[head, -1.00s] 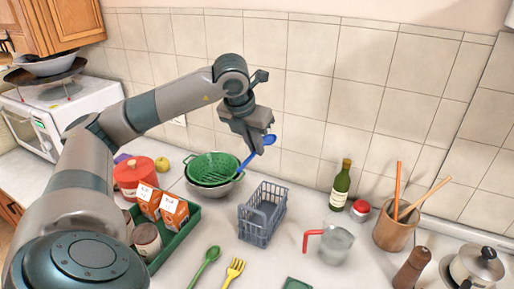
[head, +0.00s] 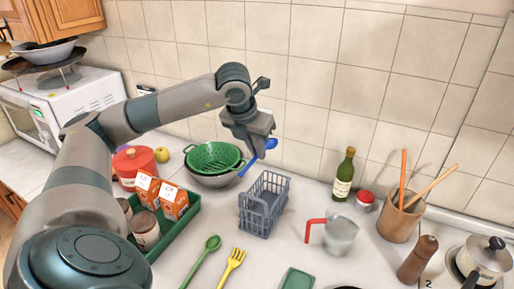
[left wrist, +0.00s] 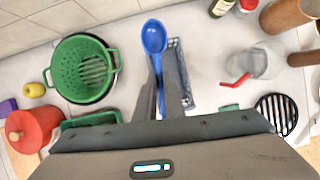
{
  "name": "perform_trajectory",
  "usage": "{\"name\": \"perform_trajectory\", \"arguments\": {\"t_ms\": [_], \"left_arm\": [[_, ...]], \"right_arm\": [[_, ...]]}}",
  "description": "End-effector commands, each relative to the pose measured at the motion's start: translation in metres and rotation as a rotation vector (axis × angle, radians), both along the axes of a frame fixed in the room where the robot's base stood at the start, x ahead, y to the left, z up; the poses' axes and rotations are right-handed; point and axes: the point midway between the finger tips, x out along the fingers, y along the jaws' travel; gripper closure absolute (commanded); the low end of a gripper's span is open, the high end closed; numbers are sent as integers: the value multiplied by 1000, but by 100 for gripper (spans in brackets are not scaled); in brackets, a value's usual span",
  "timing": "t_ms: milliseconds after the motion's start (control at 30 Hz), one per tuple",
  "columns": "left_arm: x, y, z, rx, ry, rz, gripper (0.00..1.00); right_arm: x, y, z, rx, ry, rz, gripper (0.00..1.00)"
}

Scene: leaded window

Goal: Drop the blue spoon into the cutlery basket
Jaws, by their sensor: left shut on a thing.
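The blue spoon (head: 256,155) is held in my left gripper (head: 257,150), which is shut on it. The spoon slants, with its bowl up to the right in the head view. In the left wrist view the spoon's bowl (left wrist: 154,37) sticks out beyond the fingers and its handle runs between them. The grey-blue cutlery basket (head: 263,207) stands on the counter, below and slightly right of the gripper in the head view. In the left wrist view the basket (left wrist: 181,75) is partly hidden behind the spoon and fingers. My right gripper is not in view.
A green colander (head: 213,157) sits in a metal bowl left of the basket. A green tray (head: 180,232) holds cartons and jars. A green spoon (head: 205,260) and yellow fork (head: 232,264) lie in front. A measuring jug (head: 338,236) and wine bottle (head: 344,176) stand to the right.

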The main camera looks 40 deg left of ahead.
Motion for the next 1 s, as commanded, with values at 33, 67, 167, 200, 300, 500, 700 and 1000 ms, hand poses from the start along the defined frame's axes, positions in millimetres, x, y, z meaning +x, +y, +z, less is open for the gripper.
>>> {"name": "perform_trajectory", "arguments": {"t_ms": [33, 67, 167, 200, 300, 500, 700, 1000], "left_arm": [[0, 0, -1, 0, 0, 0, 100], [0, 0, -1, 0, 0, 0, 100], [0, 0, 0, 0, 0, 0, 100], [0, 0, 0, 0, 0, 0, 100], [0, 0, 0, 0, 0, 0, 82], [0, 0, 0, 0, 1, 0, 70], [0, 0, 0, 0, 0, 0, 70], [-8, -2, 19, 0, -3, 0, 70]], "right_arm": [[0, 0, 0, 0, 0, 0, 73], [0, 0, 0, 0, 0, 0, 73], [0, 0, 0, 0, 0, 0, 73], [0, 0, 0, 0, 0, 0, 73], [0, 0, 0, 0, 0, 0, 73], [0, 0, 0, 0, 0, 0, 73], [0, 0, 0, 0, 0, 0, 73], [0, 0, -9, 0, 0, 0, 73]]}}
